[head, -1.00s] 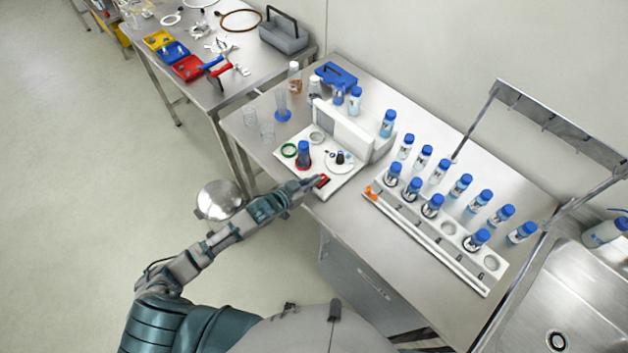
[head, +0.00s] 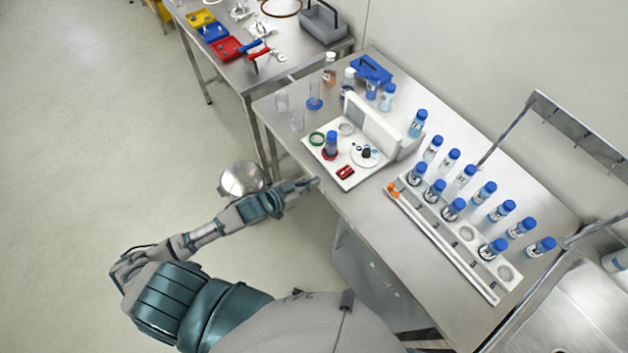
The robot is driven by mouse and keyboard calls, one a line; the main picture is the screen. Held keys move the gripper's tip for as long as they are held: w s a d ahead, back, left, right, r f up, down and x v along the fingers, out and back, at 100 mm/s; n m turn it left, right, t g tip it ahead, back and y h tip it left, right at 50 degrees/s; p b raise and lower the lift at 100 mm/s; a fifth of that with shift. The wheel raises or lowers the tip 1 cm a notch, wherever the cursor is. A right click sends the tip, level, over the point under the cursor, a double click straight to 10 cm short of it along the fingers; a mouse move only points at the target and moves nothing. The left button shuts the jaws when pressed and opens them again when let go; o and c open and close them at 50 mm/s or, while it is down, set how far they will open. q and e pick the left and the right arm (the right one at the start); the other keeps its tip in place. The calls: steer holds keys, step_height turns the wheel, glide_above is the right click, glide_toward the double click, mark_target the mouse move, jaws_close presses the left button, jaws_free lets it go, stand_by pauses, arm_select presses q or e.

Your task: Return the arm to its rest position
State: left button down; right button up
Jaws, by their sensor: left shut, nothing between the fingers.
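My left arm comes in from the lower left. Its gripper (head: 309,184) is shut and empty, at the front edge of the steel lab table (head: 365,218), just in front of the white device (head: 343,184). A red block with dark slots (head: 345,172) lies on the device's base, a little beyond the fingertips and apart from them. A blue-capped bottle (head: 331,143) stands on the red ring of the device. My right gripper does not show.
A white rack (head: 447,243) with several blue-capped bottles stands to the right, with more bottles behind it. Clear glassware (head: 281,103) stands at the table's left. A sink (head: 570,310) is at lower right. A round metal stool (head: 243,180) is behind my arm. The floor at left is free.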

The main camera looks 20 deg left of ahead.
arm_select(q)
steer(key=shift+f, duration=0.1)
steer(key=a+f+n+g+y, duration=0.15)
steer(key=a+f, duration=0.35)
steer(key=f, duration=0.6)
steer(key=a+f+n+y, duration=0.1)
steer(key=a+f+y, duration=0.25)
steer(key=f, duration=0.65)
steer(key=s+a+f+n+g+y+b, duration=0.1)
steer(key=s+a+f, duration=0.1)
steer(key=s+f, duration=0.5)
steer(key=s+a+f+n+g+y, duration=0.1)
steer(key=s+a+f+g, duration=0.2)
steer(key=f, duration=0.7)
steer(key=s+d+f+g, duration=0.2)
steer(key=s+f, duration=0.3)
steer(key=s, duration=0.5)
steer(key=s+d+f+g, duration=0.1)
steer(key=s+d+f, duration=0.1)
steer(key=s+f, duration=0.4)
steer(key=s+d+f+g+y, duration=0.1)
steer(key=s+f, duration=0.4)
steer(key=s, duration=1)
steer(key=shift+s+d+f+g+b, duration=0.25)
steer(key=shift+s+d+g+b, duration=0.15)
steer(key=shift+d+g, duration=0.6)
steer(key=shift+d, duration=0.1)
